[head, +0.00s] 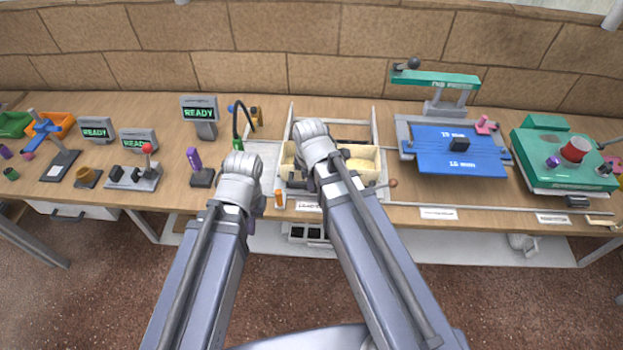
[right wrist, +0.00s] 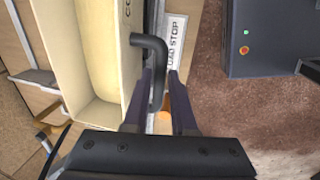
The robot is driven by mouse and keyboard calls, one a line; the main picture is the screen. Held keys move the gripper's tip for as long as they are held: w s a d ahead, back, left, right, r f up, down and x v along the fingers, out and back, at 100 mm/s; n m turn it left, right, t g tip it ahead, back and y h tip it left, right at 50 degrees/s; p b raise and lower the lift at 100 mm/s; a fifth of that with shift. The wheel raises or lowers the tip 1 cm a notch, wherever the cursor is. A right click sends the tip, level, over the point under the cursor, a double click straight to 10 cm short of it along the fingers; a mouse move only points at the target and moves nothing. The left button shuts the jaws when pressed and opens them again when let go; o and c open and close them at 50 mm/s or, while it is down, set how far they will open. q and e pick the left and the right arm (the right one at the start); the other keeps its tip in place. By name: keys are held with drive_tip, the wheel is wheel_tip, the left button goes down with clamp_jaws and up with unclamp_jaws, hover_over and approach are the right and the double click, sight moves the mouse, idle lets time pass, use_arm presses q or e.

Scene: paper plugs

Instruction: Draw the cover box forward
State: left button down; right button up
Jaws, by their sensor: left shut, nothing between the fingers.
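The cover box is a cream open-topped box (head: 364,154) in the grey frame at the middle of the bench, partly hidden by my right arm in the head view. Its wall (right wrist: 112,55) fills the upper left of the right wrist view, with a black bent handle (right wrist: 157,80) on it. My right gripper (right wrist: 161,76) has its fingers on either side of the handle, with a narrow gap on the right side. In the head view my right gripper (head: 315,142) is over the box. My left gripper (head: 241,166) is left of the box, shut and empty, its fingertips hidden.
A label reading LOAD STOP (right wrist: 176,40) lies beside the handle. A black curved hose (head: 236,120) rises just left of the frame. A purple-handled stand (head: 195,162) is left of my left gripper. A blue plate (head: 440,155) and a green machine (head: 550,165) are at the right.

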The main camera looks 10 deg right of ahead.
drive_tip(key=o, duration=0.3)
drive_tip(key=shift+r, duration=0.1)
drive_tip(key=r+p, duration=0.2)
drive_tip(key=s+r+p, duration=0.1)
drive_tip(key=r+p, duration=0.4)
drive_tip(key=shift+s+a+r+p, duration=0.2)
drive_tip(key=shift+r+p, duration=0.05)
drive_tip(key=shift+p, duration=0.1)
idle(0.4)
drive_tip(key=s+a+m, duration=0.2)
drive_tip(key=s+m, duration=0.1)
drive_tip(key=s+a+f+m+g, duration=0.1)
drive_tip(key=s+m, duration=0.2)
drive_tip(key=m, duration=0.1)
drive_tip(key=s+a+m+g+b, duration=0.1)
drive_tip(key=s+a+m, duration=0.1)
drive_tip(key=s+m, duration=0.1)
drive_tip(key=shift+s+a+f+m+h, duration=0.25)
drive_tip(key=shift+s+a+m+h, duration=0.1)
drive_tip(key=shift+m, duration=0.15)
